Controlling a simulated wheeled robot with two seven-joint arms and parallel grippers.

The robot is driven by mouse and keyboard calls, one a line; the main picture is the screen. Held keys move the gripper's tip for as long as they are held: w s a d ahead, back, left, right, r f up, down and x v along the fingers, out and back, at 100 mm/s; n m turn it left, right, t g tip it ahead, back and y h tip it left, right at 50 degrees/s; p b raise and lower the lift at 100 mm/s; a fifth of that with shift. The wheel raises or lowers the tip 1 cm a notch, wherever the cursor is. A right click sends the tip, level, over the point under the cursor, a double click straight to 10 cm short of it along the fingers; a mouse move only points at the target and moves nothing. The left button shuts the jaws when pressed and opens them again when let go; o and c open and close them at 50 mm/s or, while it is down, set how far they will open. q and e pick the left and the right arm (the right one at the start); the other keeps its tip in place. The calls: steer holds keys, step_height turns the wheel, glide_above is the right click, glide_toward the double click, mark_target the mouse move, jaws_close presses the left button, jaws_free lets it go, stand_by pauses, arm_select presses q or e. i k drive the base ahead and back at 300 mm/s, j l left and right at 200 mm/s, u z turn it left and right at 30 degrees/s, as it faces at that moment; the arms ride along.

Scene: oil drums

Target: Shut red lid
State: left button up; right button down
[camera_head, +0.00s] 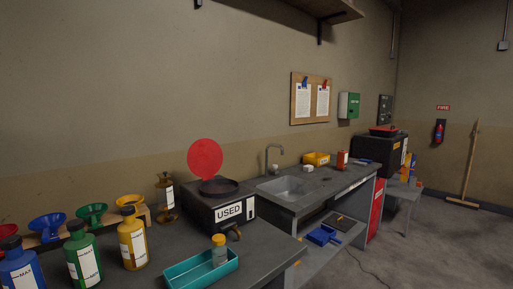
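A round red lid (205,157) stands raised, nearly upright, at the back left of a dark round basin (219,186). The basin sits on top of a black box (204,208) with a white label reading "USED". The basin is uncovered and its dark inside shows. A second black box (376,148) stands farther off at the right, with a red round piece (383,131) lying on its top; whether that piece is a lid I cannot tell. Neither of my grippers is in view.
Blue, green (82,258) and yellow bottles and several funnels stand at left. A brass lantern (166,198) is just left of the lid. A sink (289,187) lies right.

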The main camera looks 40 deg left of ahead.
mark_target(204, 156)
steer(key=i+u, duration=0.1)
steer(key=i, duration=0.4)
steer(key=i+l+u, duration=0.1)
steer(key=i, duration=0.4)
steer(key=i+l+u, duration=0.1)
steer(key=i, duration=0.4)
steer(key=i+l+u, duration=0.1)
steer(key=i, duration=0.35)
steer(key=i+l+u, duration=0.1)
steer(key=i+l, duration=0.15)
steer(key=i, duration=0.25)
steer(key=i+l+u, duration=0.1)
steer(key=i+l, duration=0.15)
steer(key=i, duration=0.2)
